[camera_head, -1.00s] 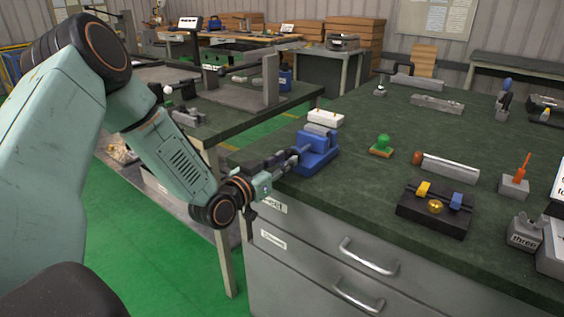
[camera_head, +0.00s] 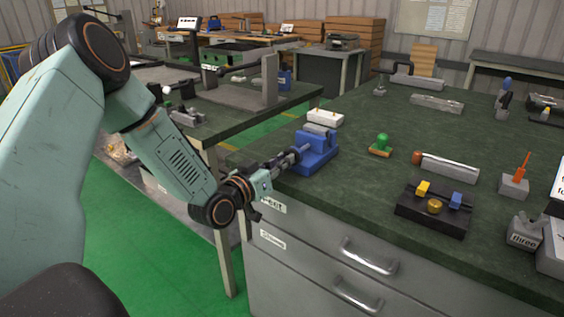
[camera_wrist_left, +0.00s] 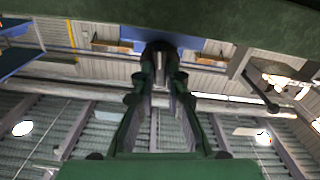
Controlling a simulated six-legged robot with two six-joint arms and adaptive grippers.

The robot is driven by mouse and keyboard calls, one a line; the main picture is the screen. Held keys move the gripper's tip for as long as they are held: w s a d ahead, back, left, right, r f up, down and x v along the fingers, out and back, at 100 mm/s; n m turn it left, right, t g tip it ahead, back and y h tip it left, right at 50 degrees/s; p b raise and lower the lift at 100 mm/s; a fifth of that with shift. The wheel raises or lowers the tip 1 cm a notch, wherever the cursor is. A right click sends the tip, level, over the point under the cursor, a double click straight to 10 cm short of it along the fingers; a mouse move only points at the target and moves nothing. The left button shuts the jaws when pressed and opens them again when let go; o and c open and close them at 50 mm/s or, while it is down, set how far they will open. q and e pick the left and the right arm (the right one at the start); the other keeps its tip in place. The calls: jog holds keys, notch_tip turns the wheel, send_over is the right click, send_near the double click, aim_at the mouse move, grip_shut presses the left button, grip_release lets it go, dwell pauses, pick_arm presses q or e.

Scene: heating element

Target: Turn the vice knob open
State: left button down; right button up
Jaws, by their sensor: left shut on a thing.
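The blue vice (camera_head: 316,152) sits at the near left corner of the green workbench top, with a pale block in its jaws. Its knob faces my left gripper (camera_head: 287,160), which reaches in level from the left at the bench edge. In the left wrist view the two fingers (camera_wrist_left: 159,85) are closed around the dark knob (camera_wrist_left: 159,50) of the vice, and a strip of the blue vice body (camera_wrist_left: 196,44) shows behind it. In the head view the knob is mostly hidden by the fingers. My right gripper is not in view.
A white block (camera_head: 325,117) lies behind the vice. To its right are a green-knobbed stamp (camera_head: 382,143), a metal cylinder with an orange end (camera_head: 447,166) and a black tray (camera_head: 434,215) with coloured pieces. Drawers with handles (camera_head: 369,256) are below the bench edge.

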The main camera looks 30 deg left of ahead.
pick_arm(q)
jog(key=n, duration=0.4)
jog(key=shift+a+f+n, duration=0.1)
jog(key=shift+n, duration=0.2)
jog(key=n+b, duration=0.1)
jog(key=n, duration=0.3)
jog(key=shift+f+n+b, duration=0.1)
jog(key=shift+n+b, duration=0.2)
jog(key=n+b, duration=0.1)
jog(key=n, duration=0.3)
jog(key=shift+a+f+n+b, duration=0.1)
jog(key=shift+n+b, duration=0.2)
jog(key=n+b, duration=0.2)
jog(key=n, duration=0.2)
jog(key=shift+f, duration=0.15)
jog(key=n+b, duration=0.2)
jog(key=n, duration=0.3)
jog(key=shift+f+b, duration=0.1)
jog(key=shift+b, duration=0.2)
jog(key=n+b, duration=0.2)
jog(key=n, duration=0.1)
jog(key=shift+f+n, duration=0.1)
jog(key=shift+n, duration=0.2)
jog(key=n+b, duration=0.4)
jog(key=shift+d, duration=0.2)
jog(key=shift+s+d+n+b, duration=0.1)
jog(key=shift+n+b, duration=1.2)
jog(key=shift+n, duration=0.5)
